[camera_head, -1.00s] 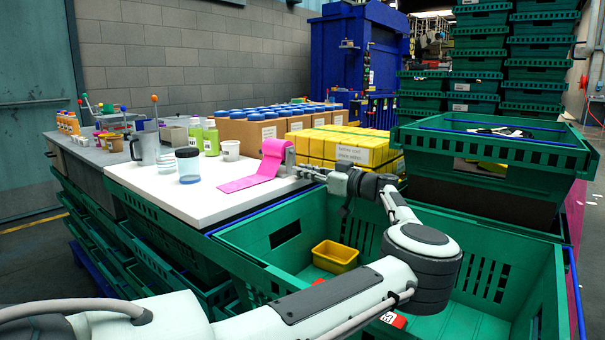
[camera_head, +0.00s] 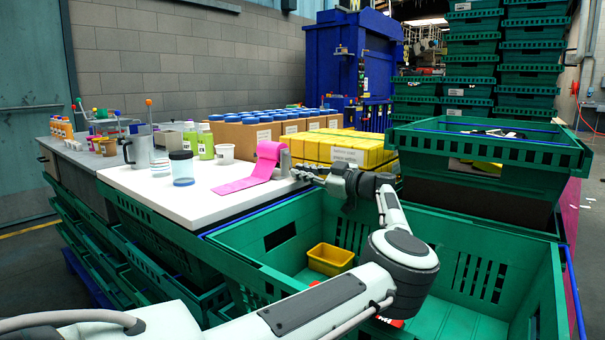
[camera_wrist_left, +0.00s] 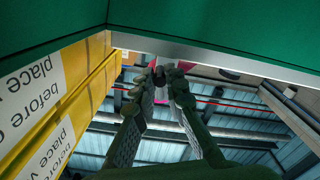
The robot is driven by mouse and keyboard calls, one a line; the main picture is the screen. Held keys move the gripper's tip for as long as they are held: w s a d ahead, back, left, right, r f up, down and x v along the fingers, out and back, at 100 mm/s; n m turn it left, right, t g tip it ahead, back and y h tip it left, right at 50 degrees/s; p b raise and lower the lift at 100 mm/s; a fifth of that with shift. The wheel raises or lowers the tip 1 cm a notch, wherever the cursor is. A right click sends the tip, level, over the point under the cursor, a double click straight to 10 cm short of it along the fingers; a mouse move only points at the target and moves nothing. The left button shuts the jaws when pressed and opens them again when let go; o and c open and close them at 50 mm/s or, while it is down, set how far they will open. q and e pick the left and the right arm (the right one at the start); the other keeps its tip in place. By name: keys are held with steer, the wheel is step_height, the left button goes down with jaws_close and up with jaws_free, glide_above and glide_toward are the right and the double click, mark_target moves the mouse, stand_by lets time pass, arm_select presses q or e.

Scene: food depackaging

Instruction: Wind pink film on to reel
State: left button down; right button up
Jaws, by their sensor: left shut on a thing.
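The pink film (camera_head: 243,184) lies as a strip along the white table top (camera_head: 180,205), its tail running to the left. Its right end rises around the reel (camera_head: 270,152), by a grey bracket (camera_head: 284,164) at the table's right edge. My left gripper (camera_head: 299,173) is just right of the bracket. In the left wrist view the fingertips (camera_wrist_left: 160,76) are shut on a small dark part, seemingly the reel's handle, with pink behind it. The fingers hide most of that part. My right gripper is not in view.
Yellow boxes (camera_head: 345,147) stand right behind my left gripper. A clear jar (camera_head: 182,168) and white cup (camera_head: 225,153) are on the table's left. A green crate (camera_head: 480,225) with a yellow tub (camera_head: 330,258) lies below my arm.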

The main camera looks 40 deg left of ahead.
arm_select(q)
steer(key=c, duration=1.6)
jaws_free()
steer(key=shift+d, duration=0.15)
steer(key=d, duration=0.4)
steer(key=w+d, duration=0.1)
steer(key=d, duration=0.6)
steer(key=shift+w+d, duration=0.15)
steer(key=shift+d, duration=0.2)
steer(key=shift+o, duration=0.2)
